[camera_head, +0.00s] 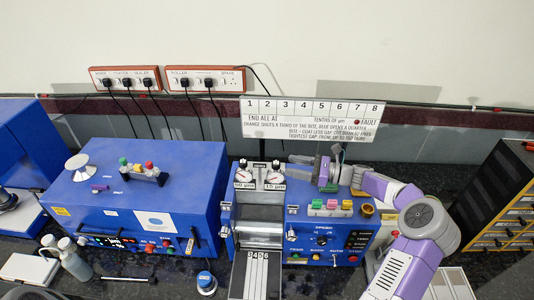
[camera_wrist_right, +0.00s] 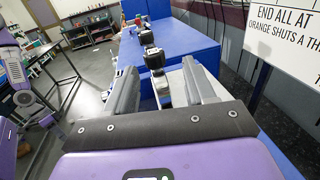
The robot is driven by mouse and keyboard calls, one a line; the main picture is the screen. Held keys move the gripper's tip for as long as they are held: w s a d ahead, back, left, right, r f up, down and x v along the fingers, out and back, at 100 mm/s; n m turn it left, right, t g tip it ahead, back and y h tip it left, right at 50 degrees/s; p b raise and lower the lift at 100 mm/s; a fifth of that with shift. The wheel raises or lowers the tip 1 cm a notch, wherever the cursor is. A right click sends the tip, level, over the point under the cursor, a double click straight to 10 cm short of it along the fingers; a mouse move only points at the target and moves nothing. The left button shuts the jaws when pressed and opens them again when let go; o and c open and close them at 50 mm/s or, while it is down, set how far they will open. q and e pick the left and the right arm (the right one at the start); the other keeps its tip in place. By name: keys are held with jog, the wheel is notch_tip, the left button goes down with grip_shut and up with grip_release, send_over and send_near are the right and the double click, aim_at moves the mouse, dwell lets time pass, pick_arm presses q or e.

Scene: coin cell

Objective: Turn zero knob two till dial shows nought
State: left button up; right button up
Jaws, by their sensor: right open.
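The blue roller machine (camera_head: 310,229) carries two round white dials side by side, the left dial (camera_head: 243,177) and the right dial (camera_head: 275,178). Labels under them seem to read in µm; the needles are too small to read surely. A small dark knob stands on top of each. My right gripper (camera_head: 311,166) reaches in from the right, just right of the right dial. In the wrist view it is open, its two grey fingers apart (camera_wrist_right: 165,90). The nearer dark knob (camera_wrist_right: 154,58) lies ahead between the fingers, apart from them; the farther knob (camera_wrist_right: 147,37) is beyond. My left gripper is not in view.
A sign board (camera_head: 312,119) stands behind the machine. A blue box (camera_head: 130,205) with small parts on top is at left. Coloured blocks (camera_head: 330,206) and a brass cup (camera_head: 367,210) sit close below my right arm. A drawer cabinet (camera_head: 500,200) is at right.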

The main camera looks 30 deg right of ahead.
aim_at(276, 163)
jog(key=x, duration=0.4)
jog(key=p+x, duration=0.1)
jog(key=x, duration=0.1)
jog(key=shift+s+a+r, duration=0.15)
jog(key=shift+s+a, duration=0.1)
jog(key=shift+a, duration=0.1)
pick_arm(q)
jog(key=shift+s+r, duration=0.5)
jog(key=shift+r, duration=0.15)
pick_arm(e)
jog(key=shift+c, duration=0.3)
jog(key=c, duration=0.8)
jog(key=shift+c, duration=0.2)
